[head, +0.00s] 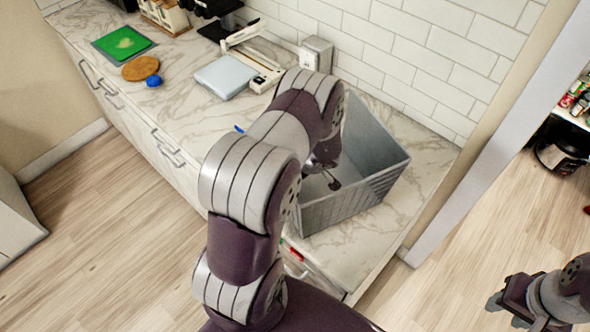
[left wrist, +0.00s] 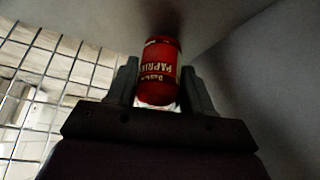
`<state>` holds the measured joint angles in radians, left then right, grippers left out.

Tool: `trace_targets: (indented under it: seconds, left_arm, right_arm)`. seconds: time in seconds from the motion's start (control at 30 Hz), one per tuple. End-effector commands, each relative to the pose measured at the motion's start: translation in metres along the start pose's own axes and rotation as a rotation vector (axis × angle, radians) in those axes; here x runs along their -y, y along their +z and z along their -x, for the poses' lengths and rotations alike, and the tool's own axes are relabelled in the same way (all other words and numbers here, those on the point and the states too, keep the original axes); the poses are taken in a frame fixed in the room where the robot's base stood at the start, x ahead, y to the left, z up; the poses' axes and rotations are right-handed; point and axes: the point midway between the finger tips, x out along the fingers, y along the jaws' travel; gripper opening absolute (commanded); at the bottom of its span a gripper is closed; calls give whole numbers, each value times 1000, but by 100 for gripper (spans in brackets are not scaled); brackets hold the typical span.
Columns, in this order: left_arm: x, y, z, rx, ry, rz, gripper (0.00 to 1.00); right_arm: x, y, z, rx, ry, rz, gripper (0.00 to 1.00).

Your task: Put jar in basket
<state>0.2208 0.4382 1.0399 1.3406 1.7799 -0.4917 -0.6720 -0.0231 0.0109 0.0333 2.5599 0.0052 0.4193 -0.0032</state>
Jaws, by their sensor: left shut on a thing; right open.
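The jar (left wrist: 159,62) is red with a "PAPRIKA" label and shows in the left wrist view. My left gripper (left wrist: 160,84) is shut on it, one finger on each side. The basket (head: 352,201) is a grey open bin on the marble counter in the head view. My left arm reaches over its left side, with the hand down inside the opening. The arm hides the jar and most of the left gripper in the head view. My right gripper (head: 507,304) is open and empty at the lower right, away from the counter.
Left along the marble counter (head: 185,102) are a green cutting board (head: 124,43), a round brown board (head: 141,68), a blue ball (head: 153,80) and a scale-like appliance (head: 225,76). A tiled wall (head: 420,50) stands behind the basket. Floor is clear in front.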

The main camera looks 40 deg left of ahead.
Motion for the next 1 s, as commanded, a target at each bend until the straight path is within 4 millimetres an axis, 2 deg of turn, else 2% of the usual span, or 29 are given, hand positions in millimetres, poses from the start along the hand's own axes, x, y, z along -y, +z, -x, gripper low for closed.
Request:
trace_targets:
  seconds: [0.03,0.07,0.13,0.43,0.53,0.7,0.8,1.0]
  left_arm:
    - [0,1,-2,0,-1,-1,17]
    - [0,2,-2,0,-1,-1,54]
    - [0,1,-2,0,0,-1,77]
    - [0,-1,1,0,0,0,77]
    - [-2,-2,14,-2,3,-1,77]
    - [-1,-2,51,-1,3,-1,77]
    - [-1,-2,68,-2,2,0,77]
    - [0,-1,77,-1,-1,-1,77]
  right_arm:
    - [0,0,-2,0,0,0,43]
    - [0,0,-2,0,0,0,43]
    - [0,0,-1,0,0,0,43]
    - [0,0,1,0,0,0,43]
    - [0,0,1,0,0,0,43]
    - [0,0,1,0,0,0,43]
    - [0,0,2,0,0,0,43]
    - [0,0,2,0,0,0,43]
